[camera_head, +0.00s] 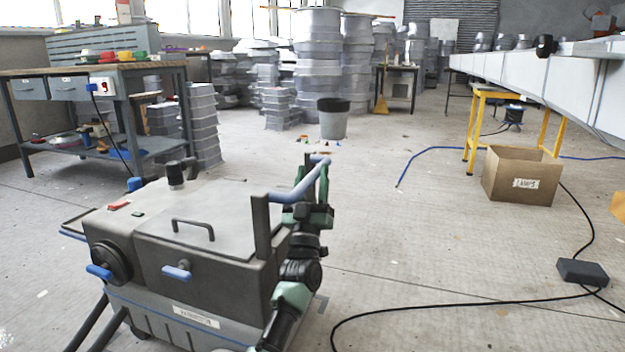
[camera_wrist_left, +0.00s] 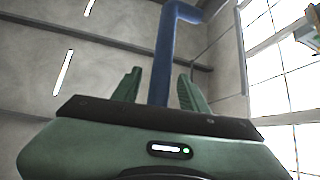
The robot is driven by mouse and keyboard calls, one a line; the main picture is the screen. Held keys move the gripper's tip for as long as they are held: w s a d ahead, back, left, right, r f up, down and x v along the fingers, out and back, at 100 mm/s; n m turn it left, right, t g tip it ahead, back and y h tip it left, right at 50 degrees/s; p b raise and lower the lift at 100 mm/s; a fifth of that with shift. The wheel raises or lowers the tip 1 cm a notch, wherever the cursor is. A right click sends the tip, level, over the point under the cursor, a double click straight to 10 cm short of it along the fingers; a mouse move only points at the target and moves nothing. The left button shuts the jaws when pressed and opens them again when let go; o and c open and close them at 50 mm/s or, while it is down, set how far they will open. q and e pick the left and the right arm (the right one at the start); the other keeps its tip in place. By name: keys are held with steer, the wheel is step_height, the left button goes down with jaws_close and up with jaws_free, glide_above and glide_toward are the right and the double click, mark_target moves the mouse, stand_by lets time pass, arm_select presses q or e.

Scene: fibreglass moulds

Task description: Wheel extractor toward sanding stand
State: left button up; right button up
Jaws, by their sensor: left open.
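The extractor (camera_head: 205,250) is a grey wheeled box with a labelled front, a dark lid handle and blue latches, standing at the lower left in the head view. Its blue push handle (camera_head: 297,182) rises at its right side. My left gripper (camera_head: 322,178) is at the far end of this handle, fingers pointing up. In the left wrist view, its open green fingers (camera_wrist_left: 160,84) stand on either side of the blue bar (camera_wrist_left: 167,50), with gaps visible. My right gripper is not in view. Nothing is clearly recognisable as the sanding stand.
A yellow-legged trestle (camera_head: 473,130) supports a long pale mould (camera_head: 545,75) at right. A cardboard box (camera_head: 521,176), black cable (camera_head: 440,305) and dark block (camera_head: 583,272) lie on the floor. A grey bin (camera_head: 333,121) stands ahead. A workbench (camera_head: 120,75) is at left. The middle floor is mostly clear.

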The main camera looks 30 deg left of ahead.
arm_select(q)
jaws_close()
stand_by(1.4)
